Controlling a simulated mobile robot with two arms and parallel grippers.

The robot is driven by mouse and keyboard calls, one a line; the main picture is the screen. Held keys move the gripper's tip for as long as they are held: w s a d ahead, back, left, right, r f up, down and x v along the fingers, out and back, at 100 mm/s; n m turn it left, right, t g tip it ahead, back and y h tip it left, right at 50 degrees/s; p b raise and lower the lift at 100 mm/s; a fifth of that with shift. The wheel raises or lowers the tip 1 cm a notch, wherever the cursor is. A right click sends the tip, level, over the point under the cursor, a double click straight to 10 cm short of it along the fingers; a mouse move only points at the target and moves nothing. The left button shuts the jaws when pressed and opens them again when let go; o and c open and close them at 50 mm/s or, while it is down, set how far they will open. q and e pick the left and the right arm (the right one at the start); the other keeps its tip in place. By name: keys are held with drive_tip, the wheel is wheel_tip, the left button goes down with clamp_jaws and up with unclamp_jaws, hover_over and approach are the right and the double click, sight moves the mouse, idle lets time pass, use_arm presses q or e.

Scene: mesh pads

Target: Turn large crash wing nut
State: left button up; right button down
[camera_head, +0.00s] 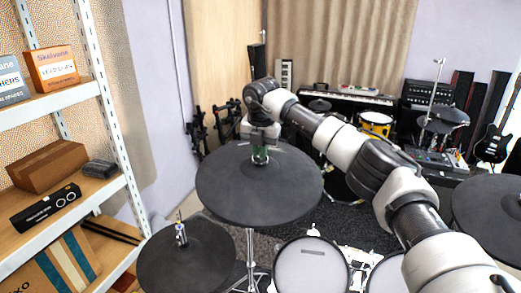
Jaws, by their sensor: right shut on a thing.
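A large dark round crash pad (258,200) sits on a metal stand in the middle of the head view. My right arm reaches across from the lower right. My right gripper (260,150) is over the centre of this pad and is shut on the wing nut at the top of its stand. My left gripper is not in view.
A smaller dark pad (186,258) with its own metal rod stands at the lower left. Another dark pad (490,215) is at the right edge. White-topped drum pads (312,266) are below. A shelf (112,188) with boxes fills the left side. Keyboards and amplifiers stand behind.

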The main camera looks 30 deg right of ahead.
sight(262, 162)
drive_tip(key=shift+r, duration=0.25)
drive_tip(key=c, duration=1.3)
unclamp_jaws()
drive_tip(key=shift+c, duration=0.2)
drive_tip(key=shift+o, duration=0.6)
drive_tip(key=shift+f, duration=0.15)
drive_tip(key=shift+r, duration=0.35)
wheel_tip(262, 162, up, 10)
drive_tip(key=s+b, duration=0.1)
drive_tip(key=b, duration=0.1)
drive_tip(key=shift+s+a+b, duration=0.2)
drive_tip(key=shift+a+b, duration=0.05)
drive_tip(key=shift+b, duration=0.15)
